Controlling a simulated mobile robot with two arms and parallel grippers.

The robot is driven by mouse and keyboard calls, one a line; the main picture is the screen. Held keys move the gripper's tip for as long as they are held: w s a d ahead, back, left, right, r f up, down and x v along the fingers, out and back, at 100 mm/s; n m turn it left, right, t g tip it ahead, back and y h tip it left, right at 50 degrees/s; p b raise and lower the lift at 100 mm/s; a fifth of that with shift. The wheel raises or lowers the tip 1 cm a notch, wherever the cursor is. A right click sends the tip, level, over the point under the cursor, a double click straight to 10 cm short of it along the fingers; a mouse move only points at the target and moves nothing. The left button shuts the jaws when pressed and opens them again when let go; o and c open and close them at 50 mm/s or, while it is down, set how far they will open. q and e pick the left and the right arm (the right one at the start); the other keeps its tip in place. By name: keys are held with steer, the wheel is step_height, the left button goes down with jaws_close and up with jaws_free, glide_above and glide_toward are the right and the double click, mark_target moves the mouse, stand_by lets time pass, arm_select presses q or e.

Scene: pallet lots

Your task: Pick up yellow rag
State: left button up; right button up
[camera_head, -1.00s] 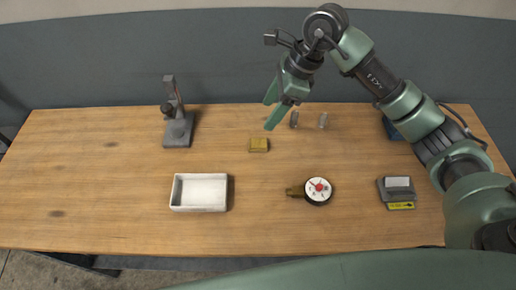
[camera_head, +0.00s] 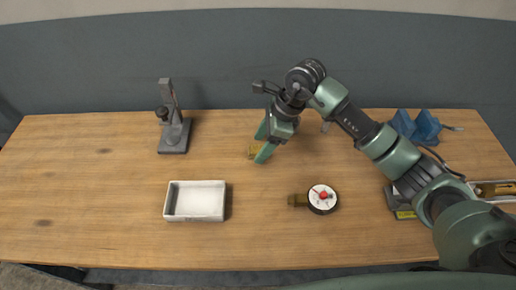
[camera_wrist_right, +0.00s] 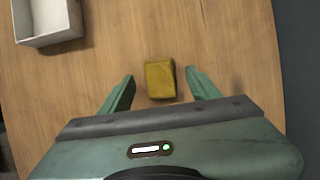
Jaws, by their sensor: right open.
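The yellow rag (camera_wrist_right: 160,79) is a small folded block on the wooden table. In the right wrist view it lies between and a little beyond my two open fingertips (camera_wrist_right: 160,84), apart from both. In the head view the rag (camera_head: 252,152) is partly hidden behind my right gripper (camera_head: 262,142), which is open and empty above it. My left gripper is not in view.
A white open box (camera_head: 195,202) stands left of the gripper. A round dial gauge (camera_head: 323,198) lies to the right in front. A grey stand (camera_head: 173,135) is at the back left, a blue vise (camera_head: 416,127) at the back right. The table's left part is clear.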

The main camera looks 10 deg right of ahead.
steer(key=shift+a+f, duration=0.2)
steer(key=shift+f, duration=0.2)
steer(key=shift+c, duration=0.3)
jaws_close()
step_height(320, 180, up, 20)
steer(key=b, duration=0.1)
